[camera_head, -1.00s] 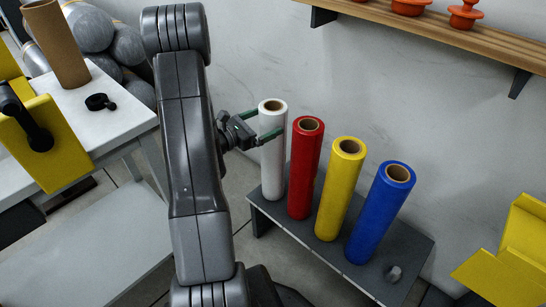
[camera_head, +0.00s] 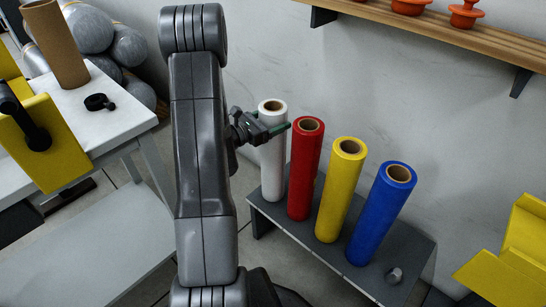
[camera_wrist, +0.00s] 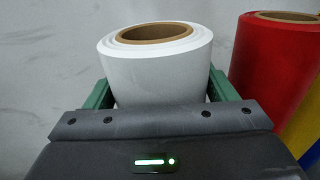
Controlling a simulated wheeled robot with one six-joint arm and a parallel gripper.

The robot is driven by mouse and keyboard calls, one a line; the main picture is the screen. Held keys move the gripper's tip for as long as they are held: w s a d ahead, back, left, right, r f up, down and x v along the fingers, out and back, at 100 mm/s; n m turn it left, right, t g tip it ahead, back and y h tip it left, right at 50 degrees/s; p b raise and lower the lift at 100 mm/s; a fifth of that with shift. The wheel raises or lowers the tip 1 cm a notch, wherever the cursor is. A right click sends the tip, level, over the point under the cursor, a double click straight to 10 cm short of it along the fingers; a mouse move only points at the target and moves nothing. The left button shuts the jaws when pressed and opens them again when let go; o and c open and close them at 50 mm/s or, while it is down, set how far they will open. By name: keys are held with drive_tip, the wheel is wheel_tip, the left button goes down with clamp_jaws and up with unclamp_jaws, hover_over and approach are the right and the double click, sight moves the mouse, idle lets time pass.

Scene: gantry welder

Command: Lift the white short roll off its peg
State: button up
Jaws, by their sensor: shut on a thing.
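The white roll (camera_head: 272,158) stands upright at the left end of the dark grey rack (camera_head: 318,241), beside the red roll. It is tall in the head view, with a brown core at its top. Its peg is hidden. My gripper (camera_head: 272,125) is at the upper part of the white roll, coming from the left. In the wrist view its green fingers lie on both sides of the white roll (camera_wrist: 158,78), and it is shut on it. The roll's foot still appears to be at the rack.
A red roll (camera_head: 304,170), a yellow roll (camera_head: 341,190) and a blue roll (camera_head: 380,215) stand in a row to the right. The red roll is close to my gripper. A wooden shelf (camera_head: 460,42) is on the wall above. A white table (camera_head: 105,125) stands left.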

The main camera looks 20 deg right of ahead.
drive_tip(key=shift+w+r, duration=0.1)
drive_tip(key=shift+r, duration=0.55)
drive_tip(key=shift+c, duration=0.5)
wheel_tip(320, 180, up, 10)
drive_tip(key=p, duration=0.3)
